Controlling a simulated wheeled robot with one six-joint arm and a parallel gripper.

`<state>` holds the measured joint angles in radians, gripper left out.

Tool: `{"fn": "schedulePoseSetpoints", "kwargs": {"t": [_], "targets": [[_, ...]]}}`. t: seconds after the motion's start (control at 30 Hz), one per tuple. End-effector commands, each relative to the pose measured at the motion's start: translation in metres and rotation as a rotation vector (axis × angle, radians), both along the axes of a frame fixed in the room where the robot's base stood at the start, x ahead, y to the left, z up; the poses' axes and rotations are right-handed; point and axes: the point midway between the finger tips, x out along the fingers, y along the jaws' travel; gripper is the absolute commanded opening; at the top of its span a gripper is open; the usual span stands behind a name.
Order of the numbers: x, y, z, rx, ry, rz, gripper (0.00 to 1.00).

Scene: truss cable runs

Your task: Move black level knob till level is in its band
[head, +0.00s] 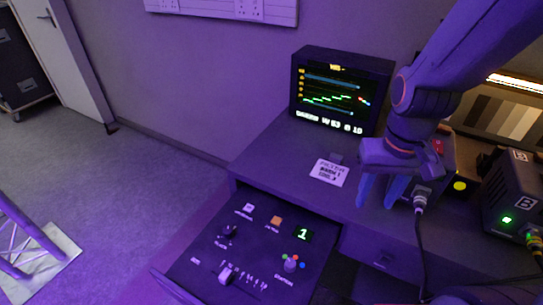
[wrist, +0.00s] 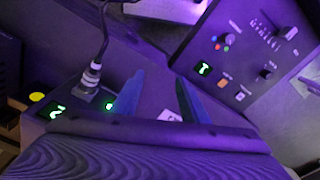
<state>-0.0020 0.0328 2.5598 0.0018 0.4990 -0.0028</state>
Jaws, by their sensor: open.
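A round black knob (head: 229,232) sits on the control panel (head: 200,262); its small label seems to read BLACK. It also shows in the wrist view (wrist: 267,72) at right. The monitor (head: 343,60) shows a rising green stepped trace between bluish horizontal bands; I cannot tell which trace part marks the black level. My gripper (head: 381,192) is open and empty, pointing down over the desk, up and right of the panel and well apart from the knob. Its two blue fingers also show in the wrist view (wrist: 160,98).
The panel also has a slider (head: 227,273), a selector with coloured dots (head: 290,263), an orange button (head: 276,221) and a display reading 1 (head: 303,233). A paper note (head: 329,172) lies on the desk. A cable plug (head: 421,198) stands close right of my gripper; box B (head: 515,190) is beyond.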

Motion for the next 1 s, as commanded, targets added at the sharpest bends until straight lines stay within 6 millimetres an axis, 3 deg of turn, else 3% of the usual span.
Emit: {"fn": "schedulePoseSetpoints", "kwargs": {"t": [0.13,0.23,0.4,0.5,0.63,0.8,1.0], "targets": [[0.01,0.019,-0.007,0.025,0.02,-0.052,0.4],[0.026,0.058,-0.019,0.07,0.06,-0.16,0.4],[0.047,0.159,-0.05,0.149,0.186,-0.424,0.4],[0.049,0.219,-0.068,0.174,0.267,-0.573,0.4],[0.043,0.279,-0.086,0.185,0.355,-0.721,0.4],[0.036,0.316,-0.097,0.184,0.412,-0.818,0.4],[0.03,0.325,-0.113,0.183,0.42,-0.833,0.4]]}}
